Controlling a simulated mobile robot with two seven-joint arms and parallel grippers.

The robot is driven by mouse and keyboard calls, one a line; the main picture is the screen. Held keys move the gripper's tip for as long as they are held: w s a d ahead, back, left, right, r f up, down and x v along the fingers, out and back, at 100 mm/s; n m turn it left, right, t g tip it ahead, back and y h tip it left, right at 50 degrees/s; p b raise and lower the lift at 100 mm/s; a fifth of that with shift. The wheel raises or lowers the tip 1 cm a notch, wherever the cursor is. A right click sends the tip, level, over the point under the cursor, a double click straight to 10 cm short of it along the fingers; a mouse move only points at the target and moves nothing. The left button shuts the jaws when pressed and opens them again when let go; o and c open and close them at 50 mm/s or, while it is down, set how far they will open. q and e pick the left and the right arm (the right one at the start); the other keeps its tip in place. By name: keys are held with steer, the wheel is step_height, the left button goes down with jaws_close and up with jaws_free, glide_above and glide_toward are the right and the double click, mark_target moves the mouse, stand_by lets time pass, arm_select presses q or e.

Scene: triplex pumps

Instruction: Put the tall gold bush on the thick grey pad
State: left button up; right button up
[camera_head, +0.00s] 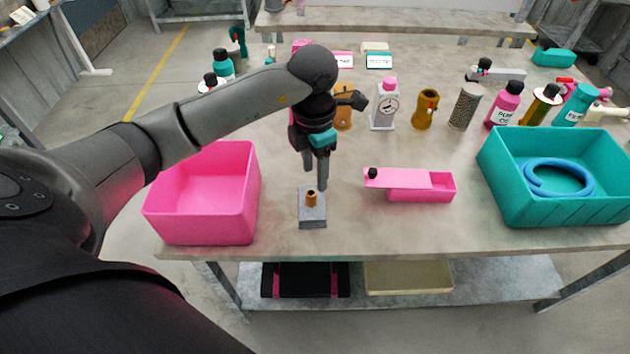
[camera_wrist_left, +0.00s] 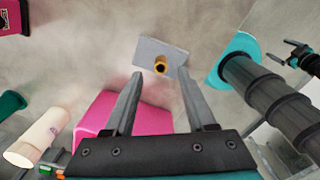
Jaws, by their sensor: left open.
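The gold bush (camera_head: 312,198) stands upright on the grey pad (camera_head: 313,217) near the front of the table. My left gripper (camera_head: 316,178) is open and empty, its fingers pointing down just above and behind the bush in the head view. In the left wrist view, the bush (camera_wrist_left: 160,66) is seen nearly end-on against the pad (camera_wrist_left: 151,48), ahead of and between the open fingertips (camera_wrist_left: 159,74). No contact between fingers and bush shows. My right gripper is not in view.
A pink bin (camera_head: 207,229) stands left of the pad. A pink tray with a lid (camera_head: 425,193) lies to its right. A teal bin (camera_head: 548,214) holding a blue ring (camera_head: 560,179) is at the far right. Several bottles and tubes line the back.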

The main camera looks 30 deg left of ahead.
mark_target(314, 192)
arm_select(q)
step_height(314, 192, up, 6)
steer(key=shift+f, duration=0.15)
